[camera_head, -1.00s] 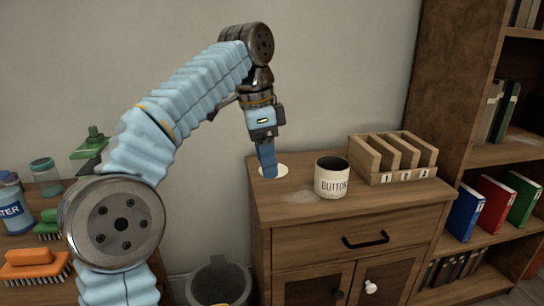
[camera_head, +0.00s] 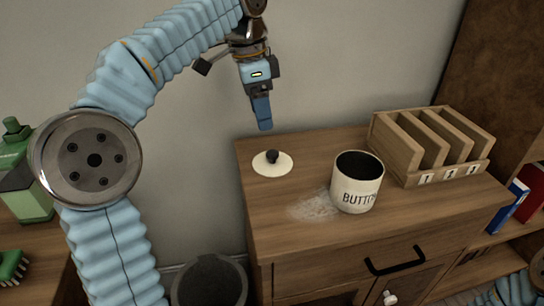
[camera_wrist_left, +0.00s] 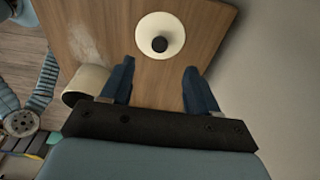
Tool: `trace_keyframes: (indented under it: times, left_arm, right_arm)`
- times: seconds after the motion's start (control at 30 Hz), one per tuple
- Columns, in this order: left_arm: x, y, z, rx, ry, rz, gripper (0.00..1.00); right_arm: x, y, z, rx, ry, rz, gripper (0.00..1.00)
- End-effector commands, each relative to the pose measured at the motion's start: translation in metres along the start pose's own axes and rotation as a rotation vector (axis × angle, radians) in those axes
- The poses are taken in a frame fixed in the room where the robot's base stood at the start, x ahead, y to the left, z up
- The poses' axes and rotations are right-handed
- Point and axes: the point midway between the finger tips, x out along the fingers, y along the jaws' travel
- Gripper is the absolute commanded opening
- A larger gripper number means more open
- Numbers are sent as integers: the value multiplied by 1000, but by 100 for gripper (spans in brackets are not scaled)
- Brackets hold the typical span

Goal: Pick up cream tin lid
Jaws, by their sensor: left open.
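The cream tin lid (camera_head: 264,166) is a flat cream disc with a black knob, lying on the wooden cabinet top near its back left. It also shows in the left wrist view (camera_wrist_left: 173,28), beyond the fingertips. My left gripper (camera_head: 265,126) hangs above the lid, apart from it. In the left wrist view its two blue fingers (camera_wrist_left: 158,72) are spread with nothing between them. The cream tin (camera_head: 345,196), lettered "BUTTO" in part, stands open and upright to the right of the lid. My right gripper is not visible.
A pale dusty patch (camera_head: 313,206) lies left of the tin. A dark bin (camera_head: 210,283) stands on the floor at left. The wall is close behind.

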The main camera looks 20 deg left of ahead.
Motion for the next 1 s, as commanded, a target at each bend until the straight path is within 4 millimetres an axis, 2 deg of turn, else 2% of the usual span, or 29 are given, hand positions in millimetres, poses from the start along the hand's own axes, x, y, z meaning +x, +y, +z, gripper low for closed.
trace_keyframes:
  times: [0.03,0.13,0.37,0.63,0.73,0.93,0.97,1.0]
  left_arm:
    - [12,1,1,0,-4,3,60]
    - [31,0,0,0,-3,3,60]
    - [52,0,-1,0,-1,1,60]
    - [91,-1,-7,0,-2,2,60]
    - [99,-1,-7,0,-1,1,60]
    - [101,-1,-7,0,0,-1,60]
    - [101,-1,-7,0,0,0,59]
    - [101,-1,-7,0,0,0,53]
  right_arm:
    - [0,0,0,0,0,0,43]
    - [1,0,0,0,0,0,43]
    - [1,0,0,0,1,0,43]
    - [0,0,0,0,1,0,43]
    - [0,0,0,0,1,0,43]
    - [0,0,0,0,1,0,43]
    - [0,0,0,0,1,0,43]
    - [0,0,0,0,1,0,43]
